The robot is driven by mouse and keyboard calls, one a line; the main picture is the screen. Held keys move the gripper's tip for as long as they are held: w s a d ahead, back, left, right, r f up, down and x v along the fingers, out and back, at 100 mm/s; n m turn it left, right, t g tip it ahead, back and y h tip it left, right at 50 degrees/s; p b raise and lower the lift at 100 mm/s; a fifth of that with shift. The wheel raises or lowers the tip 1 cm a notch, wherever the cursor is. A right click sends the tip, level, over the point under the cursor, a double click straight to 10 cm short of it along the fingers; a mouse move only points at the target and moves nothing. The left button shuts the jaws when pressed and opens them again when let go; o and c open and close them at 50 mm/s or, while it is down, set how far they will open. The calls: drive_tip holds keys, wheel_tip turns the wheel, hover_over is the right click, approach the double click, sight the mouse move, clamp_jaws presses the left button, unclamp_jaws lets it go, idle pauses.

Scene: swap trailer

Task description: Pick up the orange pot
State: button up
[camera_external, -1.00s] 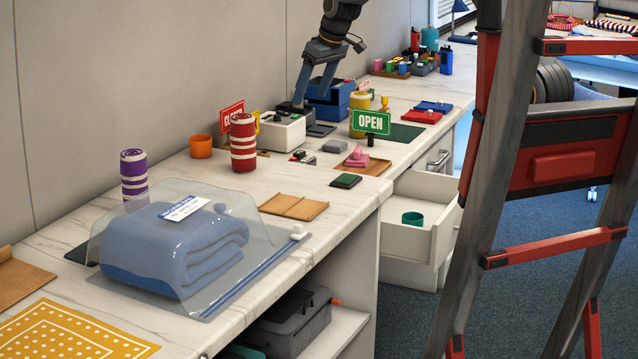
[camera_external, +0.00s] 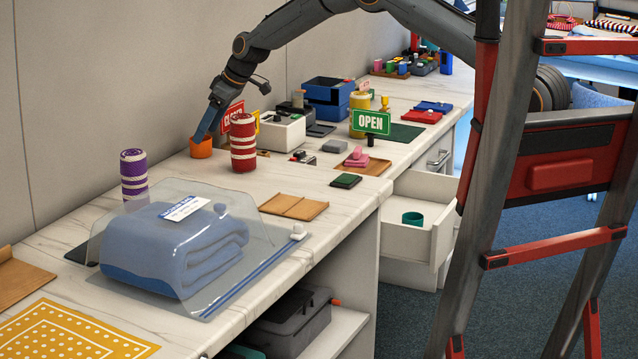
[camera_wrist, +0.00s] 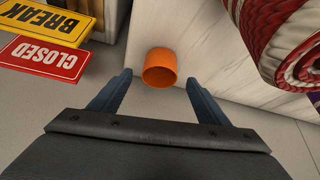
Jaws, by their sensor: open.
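The orange pot (camera_external: 201,147) stands on the marble counter near the wall, left of the red and white roll. It also shows in the wrist view (camera_wrist: 159,70), just beyond and between my fingers, with its round opening partly visible. My gripper (camera_external: 205,130) is open and comes down at a tilt right at the pot in the external view. In the wrist view my gripper (camera_wrist: 158,88) has its two blue-grey fingers spread wide, one on each side of the pot, with nothing held. I cannot tell whether a finger touches the pot.
The red and white roll (camera_external: 243,143) stands close on the right of the pot. The red CLOSED sign (camera_external: 232,113) is just behind it. A white box (camera_external: 281,134) is farther right.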

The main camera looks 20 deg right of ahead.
sight(201, 147)
drive_tip(key=shift+p+x, duration=0.95)
drive_tip(key=shift+x, duration=1.45)
drive_tip(key=c, duration=1.1)
drive_tip(key=shift+c, duration=0.2)
drive_tip(key=shift+r, duration=0.15)
